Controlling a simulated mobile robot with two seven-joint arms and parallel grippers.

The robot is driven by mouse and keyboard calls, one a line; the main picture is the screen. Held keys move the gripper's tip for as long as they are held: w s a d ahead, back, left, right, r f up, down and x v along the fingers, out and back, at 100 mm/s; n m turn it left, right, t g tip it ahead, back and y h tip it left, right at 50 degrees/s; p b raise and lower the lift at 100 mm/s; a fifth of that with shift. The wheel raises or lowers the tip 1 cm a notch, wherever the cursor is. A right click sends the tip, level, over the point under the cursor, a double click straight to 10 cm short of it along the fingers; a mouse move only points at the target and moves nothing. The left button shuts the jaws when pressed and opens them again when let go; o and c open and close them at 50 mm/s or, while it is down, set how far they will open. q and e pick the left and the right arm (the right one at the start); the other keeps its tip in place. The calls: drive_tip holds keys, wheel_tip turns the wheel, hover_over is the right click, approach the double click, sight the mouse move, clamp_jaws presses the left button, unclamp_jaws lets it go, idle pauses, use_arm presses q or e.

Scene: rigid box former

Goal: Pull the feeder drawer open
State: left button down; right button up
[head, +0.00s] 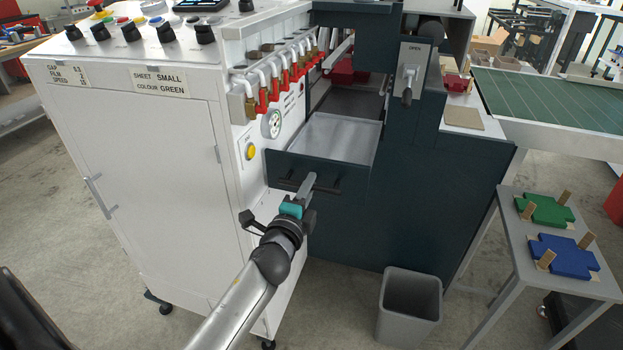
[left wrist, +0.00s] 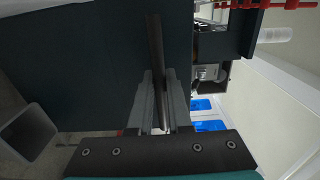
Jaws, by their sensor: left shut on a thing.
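The feeder drawer has a dark front panel (head: 290,167) between the white cabinet and the dark machine body, with a flat grey tray surface (head: 340,135) showing behind it. A thin dark bar handle (head: 328,189) runs across the front. My left gripper (head: 306,187) is at the handle, shut on it. In the left wrist view, the handle (left wrist: 156,50) runs upright between the two fingers (left wrist: 157,104), with the dark panel (left wrist: 85,60) beside it. The fingers partly hide the handle. I cannot tell exactly how far out the drawer stands. My right gripper is not in view.
The white control cabinet (head: 140,150) stands close on the left, with red-handled valves (head: 262,100) above the drawer. A grey bin (head: 409,310) stands on the floor at right. A side table (head: 510,235) carries green and blue forms. Some floor before the drawer is clear.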

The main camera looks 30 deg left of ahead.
use_arm(q)
drive_tip(key=shift+s, duration=0.45)
drive_tip(key=c, duration=0.8)
unclamp_jaws()
drive_tip(key=shift+c, duration=0.2)
drive_tip(key=shift+d, duration=0.1)
drive_tip(key=v, duration=1.5)
drive_tip(key=shift+d, duration=0.15)
